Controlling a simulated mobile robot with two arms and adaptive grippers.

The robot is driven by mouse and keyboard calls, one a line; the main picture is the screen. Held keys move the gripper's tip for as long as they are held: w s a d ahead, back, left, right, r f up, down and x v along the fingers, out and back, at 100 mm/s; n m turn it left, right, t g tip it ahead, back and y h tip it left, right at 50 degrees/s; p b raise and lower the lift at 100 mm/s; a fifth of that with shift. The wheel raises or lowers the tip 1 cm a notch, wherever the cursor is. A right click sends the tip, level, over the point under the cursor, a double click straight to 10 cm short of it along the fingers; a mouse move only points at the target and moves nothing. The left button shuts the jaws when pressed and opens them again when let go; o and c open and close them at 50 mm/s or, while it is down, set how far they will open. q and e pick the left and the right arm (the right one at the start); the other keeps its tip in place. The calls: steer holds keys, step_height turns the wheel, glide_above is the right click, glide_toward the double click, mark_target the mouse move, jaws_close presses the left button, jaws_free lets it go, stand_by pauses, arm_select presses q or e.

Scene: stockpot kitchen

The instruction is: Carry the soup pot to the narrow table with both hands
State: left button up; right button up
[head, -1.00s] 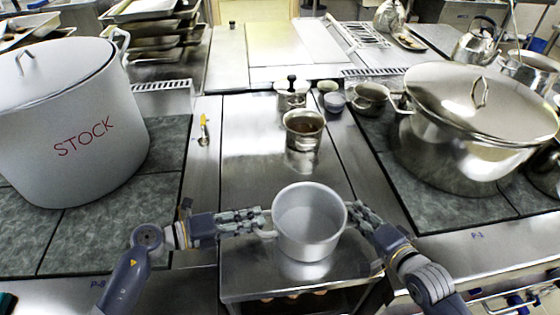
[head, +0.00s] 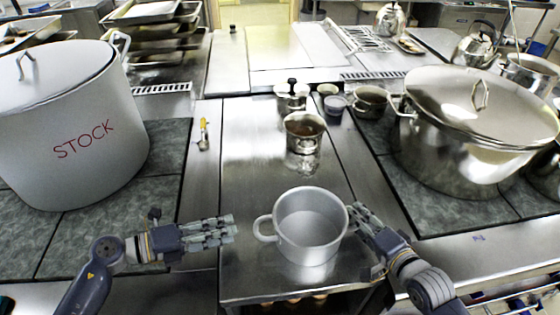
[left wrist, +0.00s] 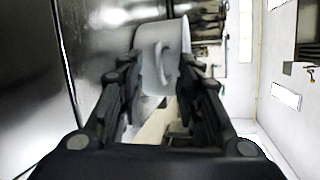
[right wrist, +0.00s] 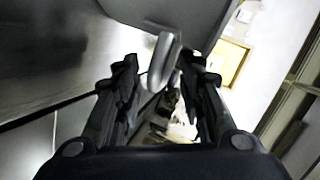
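The soup pot (head: 310,226) is a grey, lidless metal pot with side handles. It appears upright on the front of the narrow steel table (head: 240,278) in the head view. My left gripper (head: 234,230) is open and empty, left of the pot and apart from its left handle (head: 263,229). That handle shows ahead of the fingers in the left wrist view (left wrist: 162,62). My right gripper (head: 358,213) is at the pot's right side. In the right wrist view, its fingers are spread with the right handle (right wrist: 163,62) between them, not visibly clamped.
A large white STOCK pot (head: 75,125) stands at left, and a big lidded steel pot (head: 480,130) at right. Smaller steel pots, including one with brown contents (head: 304,140), stand behind the soup pot. Bare steel lies left of these small pots.

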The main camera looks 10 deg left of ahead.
arm_select(q)
steer(key=v, duration=0.4)
steer(key=shift+s+a, duration=0.15)
steer(key=shift+a, duration=0.05)
arm_select(e)
steer(key=shift+s+d, duration=0.15)
steer(key=v, duration=1.1)
steer(key=shift+s, duration=0.3)
arm_select(q)
steer(key=shift+r, duration=0.15)
arm_select(e)
steer(key=shift+d+r, duration=0.1)
steer(key=shift+r, duration=0.1)
